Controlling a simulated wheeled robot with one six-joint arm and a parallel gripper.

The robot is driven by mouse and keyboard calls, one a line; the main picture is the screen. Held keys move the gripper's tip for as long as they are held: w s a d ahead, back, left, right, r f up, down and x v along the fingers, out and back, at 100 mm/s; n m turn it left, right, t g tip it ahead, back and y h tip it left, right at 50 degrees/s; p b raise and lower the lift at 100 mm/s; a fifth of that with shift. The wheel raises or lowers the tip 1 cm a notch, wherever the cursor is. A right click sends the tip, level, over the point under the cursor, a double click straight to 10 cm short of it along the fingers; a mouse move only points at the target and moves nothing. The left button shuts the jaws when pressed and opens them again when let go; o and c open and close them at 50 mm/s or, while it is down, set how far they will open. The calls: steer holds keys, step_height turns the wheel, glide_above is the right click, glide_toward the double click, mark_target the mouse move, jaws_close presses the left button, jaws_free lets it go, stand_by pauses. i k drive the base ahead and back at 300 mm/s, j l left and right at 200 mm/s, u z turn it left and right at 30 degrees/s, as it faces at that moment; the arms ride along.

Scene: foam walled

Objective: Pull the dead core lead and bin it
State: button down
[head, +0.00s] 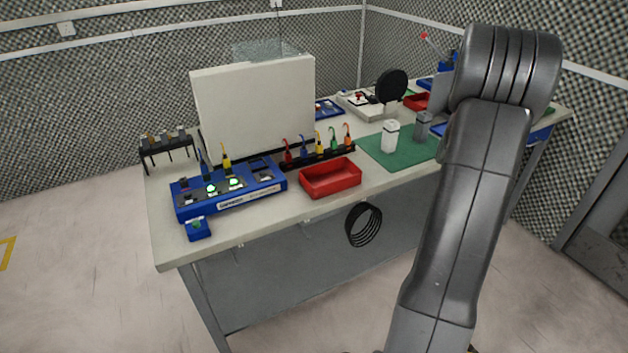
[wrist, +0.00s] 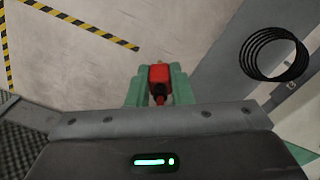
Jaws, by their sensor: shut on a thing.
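My gripper (wrist: 160,88) shows in the wrist view, its green fingers shut on a red plug (wrist: 160,74) with a darker red end. Floor shows behind it. In the head view my raised arm is at the right, and the gripper is not visible. A blue switch box (head: 232,199) with lit green spots stands on the bench's left part. A blue plug (head: 205,171) and a yellow plug (head: 226,158) stand up from it. An empty-looking red bin (head: 330,179) sits right of the box. Which lead is dead cannot be told.
A black rack (head: 317,157) of several coloured leads stands behind the bin. A white panel (head: 256,106) rises behind the box. A white container (head: 390,136) stands on a green mat (head: 376,153). A black cable coil (head: 363,225) hangs at the bench front, also in the wrist view (wrist: 274,54).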

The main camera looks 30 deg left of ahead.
mark_target(336, 179)
steer(key=l+u, duration=0.15)
steer(key=u, duration=1.3)
steer(key=i+l, duration=0.05)
